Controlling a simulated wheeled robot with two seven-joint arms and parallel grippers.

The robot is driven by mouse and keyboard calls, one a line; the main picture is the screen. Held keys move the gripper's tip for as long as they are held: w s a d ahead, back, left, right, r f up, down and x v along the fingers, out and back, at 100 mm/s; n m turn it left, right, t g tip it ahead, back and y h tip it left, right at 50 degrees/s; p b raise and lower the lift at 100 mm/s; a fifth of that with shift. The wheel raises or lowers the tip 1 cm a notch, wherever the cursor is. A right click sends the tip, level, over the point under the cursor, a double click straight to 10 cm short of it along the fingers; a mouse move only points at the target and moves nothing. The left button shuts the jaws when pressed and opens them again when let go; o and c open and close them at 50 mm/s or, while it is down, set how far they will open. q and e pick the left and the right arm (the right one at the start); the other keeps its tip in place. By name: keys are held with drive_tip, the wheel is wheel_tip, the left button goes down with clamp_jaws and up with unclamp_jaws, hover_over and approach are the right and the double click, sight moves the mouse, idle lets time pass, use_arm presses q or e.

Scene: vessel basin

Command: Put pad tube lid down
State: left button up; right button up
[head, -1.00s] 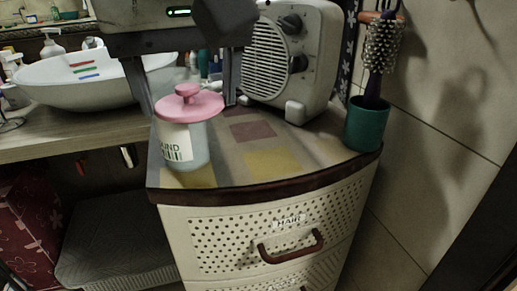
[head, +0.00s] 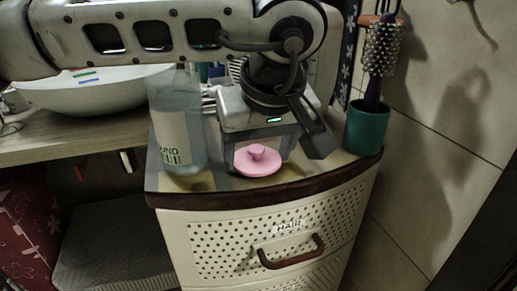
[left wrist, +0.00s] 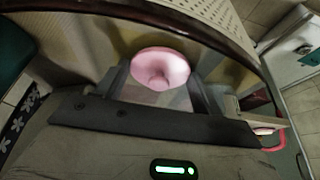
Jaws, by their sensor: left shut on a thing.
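The pink lid (head: 257,162), with a round knob on top, is between the fingers of my left gripper (head: 262,156). It is knob up and low over the drawer cabinet's top, near the front edge; I cannot tell whether it touches the surface. The left wrist view also shows the lid (left wrist: 160,66) between the two fingers (left wrist: 158,92), which are shut on it. The clear pad tube (head: 178,125) with a white label stands upright to the left of the gripper, without the lid. My arm crosses in front of its upper end. My right gripper is not in view.
The drawer cabinet (head: 255,238) has a dark rim and a curved front edge close to the lid. A teal cup (head: 366,128) with a hairbrush (head: 381,55) stands at the right. A white basin (head: 90,92) is at the left. My arm mostly hides the beige appliance behind.

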use_arm(q)
drive_tip(key=shift+f, duration=0.15)
drive_tip(key=o, duration=0.9)
drive_tip(key=shift+o, duration=0.2)
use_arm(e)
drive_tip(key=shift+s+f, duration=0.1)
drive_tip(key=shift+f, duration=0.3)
use_arm(q)
drive_tip(key=shift+s+r, duration=0.1)
drive_tip(key=shift+r, duration=0.45)
drive_tip(key=p+v, duration=0.1)
drive_tip(key=v, duration=1)
drive_tip(key=shift+s+r, duration=0.15)
drive_tip(key=shift+s, duration=0.05)
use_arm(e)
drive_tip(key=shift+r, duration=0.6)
use_arm(q)
drive_tip(key=shift+d, duration=0.1)
